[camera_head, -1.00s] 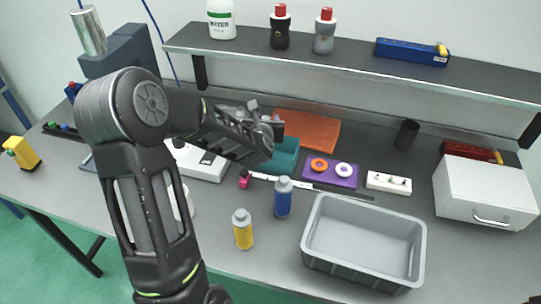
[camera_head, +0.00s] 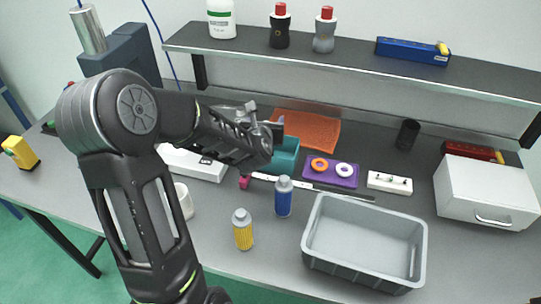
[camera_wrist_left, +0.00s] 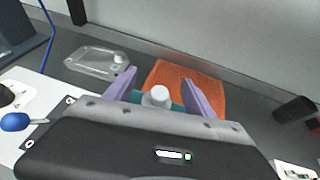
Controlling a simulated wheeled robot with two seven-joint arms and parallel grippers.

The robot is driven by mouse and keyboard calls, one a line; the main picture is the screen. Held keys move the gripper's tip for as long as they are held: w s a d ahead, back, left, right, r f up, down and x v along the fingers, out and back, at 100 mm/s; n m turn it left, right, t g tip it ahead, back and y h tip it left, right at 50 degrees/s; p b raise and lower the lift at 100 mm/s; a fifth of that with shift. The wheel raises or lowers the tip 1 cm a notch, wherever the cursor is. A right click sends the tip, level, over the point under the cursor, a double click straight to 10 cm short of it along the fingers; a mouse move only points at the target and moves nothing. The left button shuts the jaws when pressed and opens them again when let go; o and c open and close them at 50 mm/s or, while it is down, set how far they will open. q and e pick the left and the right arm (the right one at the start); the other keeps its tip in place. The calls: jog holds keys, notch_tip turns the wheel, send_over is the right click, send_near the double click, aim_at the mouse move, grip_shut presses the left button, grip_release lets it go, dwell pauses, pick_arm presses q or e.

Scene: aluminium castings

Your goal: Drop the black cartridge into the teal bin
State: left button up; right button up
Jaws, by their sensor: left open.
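The teal bin (camera_head: 286,156) stands on the bench in front of the orange mat, partly hidden by my left arm. My left gripper (camera_head: 266,118) is over the bin, with its lavender fingers spread apart in the left wrist view (camera_wrist_left: 160,92). Between and below the fingers there is a pale grey round cap (camera_wrist_left: 158,96), with teal bin wall (camera_wrist_left: 136,96) around it. The cap resembles those on the yellow and blue cartridges. The body under it is hidden, so I cannot tell whether it is the black cartridge. My right gripper is not in view.
A blue cartridge (camera_head: 283,197) and a yellow cartridge (camera_head: 243,230) stand in front. A grey crate (camera_head: 312,228) is front right. An orange mat (camera_head: 318,128) lies behind the bin, and a dark cylinder (camera_head: 407,134) stands further right. The shelf (camera_head: 350,62) runs above.

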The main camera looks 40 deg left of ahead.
pick_arm(q)
jog(key=shift+b+v, duration=0.5)
jog(key=shift+v, duration=2.2)
